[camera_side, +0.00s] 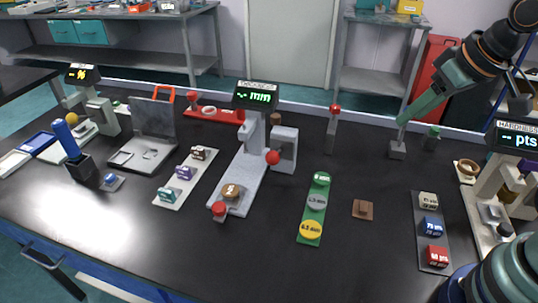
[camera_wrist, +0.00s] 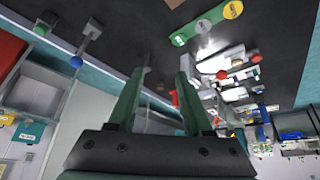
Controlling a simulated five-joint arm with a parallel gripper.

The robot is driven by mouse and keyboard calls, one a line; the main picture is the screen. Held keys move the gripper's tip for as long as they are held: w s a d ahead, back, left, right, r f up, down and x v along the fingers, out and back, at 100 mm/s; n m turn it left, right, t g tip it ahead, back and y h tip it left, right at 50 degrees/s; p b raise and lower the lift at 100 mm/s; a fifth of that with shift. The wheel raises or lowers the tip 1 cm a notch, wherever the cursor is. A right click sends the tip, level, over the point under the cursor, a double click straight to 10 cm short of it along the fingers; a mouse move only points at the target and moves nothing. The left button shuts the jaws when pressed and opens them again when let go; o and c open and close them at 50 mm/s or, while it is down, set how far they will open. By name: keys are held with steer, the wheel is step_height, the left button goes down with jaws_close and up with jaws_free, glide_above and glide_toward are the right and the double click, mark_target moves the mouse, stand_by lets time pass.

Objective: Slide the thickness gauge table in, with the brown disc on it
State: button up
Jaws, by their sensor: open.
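The thickness gauge (camera_side: 252,133) stands mid-bench in the side view, with a lit display on top and a red ball knob (camera_side: 272,157) at its side. Its grey table (camera_side: 240,207) is at the front end of the pale base, drawn out toward the viewer. A brown disc (camera_side: 232,191) lies on the table, and a red knob (camera_side: 219,209) is at the table's front. My gripper (camera_side: 402,123) is high at the right, well apart from the gauge. In the wrist view my gripper (camera_wrist: 165,75) shows two green fingers spread apart with nothing held between them.
A green strip (camera_side: 309,231) with several round gauge pieces and a brown square block (camera_side: 363,209) lie right of the gauge. A rack of small blocks (camera_side: 180,196) lies to its left. The hardness tester (camera_side: 492,190) stands at the right edge. Open black bench lies around the brown block.

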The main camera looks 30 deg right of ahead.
steer(key=o, duration=0.3)
steer(key=w+a+r+n+g, duration=0.25)
steer(key=w+a+n, duration=0.25)
steer(key=w+a, duration=0.25)
steer(key=n+g, duration=0.3)
steer(key=n, duration=1)
glide_above(219, 205)
step_height(219, 205, down, 12)
steer(key=f, duration=0.1)
step_height(219, 205, down, 11)
jaws_close()
